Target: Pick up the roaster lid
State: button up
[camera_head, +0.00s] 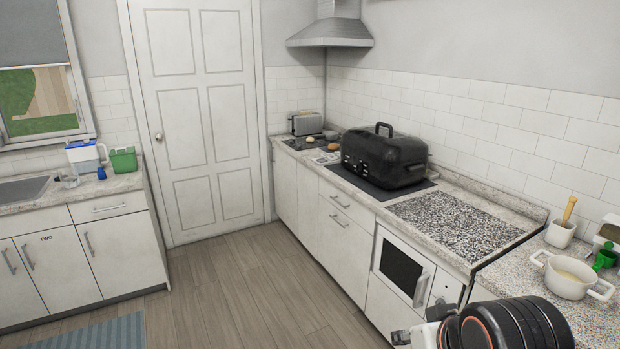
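A black roaster (372,168) stands on a dark flat panel on the right-hand counter, near the wall. Its domed black lid (395,150) sits on top, with an arched handle (384,126) standing up from it. The lid appears closed on the base. My arm shows at the bottom right, black with an orange ring. What looks like part of my gripper (402,337) is at the bottom edge, well in front of the roaster and apart from it. Its fingers cannot be made out, and I see nothing held.
A speckled board (455,228) lies right of the roaster. A white pot (567,277) and a utensil crock (560,234) stand further right. A toaster (306,123) is at the back. The wooden floor (255,300) before the cabinets is clear.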

aim_at(382, 142)
jog(key=i+u, duration=0.1)
jog(key=i, duration=0.6)
jog(key=i+u, duration=0.15)
jog(key=i, duration=0.55)
jog(key=i+l+u, duration=0.1)
jog(key=i, duration=0.6)
jog(key=i+j+z, duration=0.15)
jog(key=i+z, duration=0.35)
jog(key=i, duration=0.4)
jog(key=i+l+z, duration=0.1)
jog(key=i+z, duration=0.15)
jog(key=z, duration=0.2)
jog(key=i+z, duration=0.3)
jog(key=z, duration=0.15)
jog(key=i+z, duration=0.25)
jog(key=z, duration=0.2)
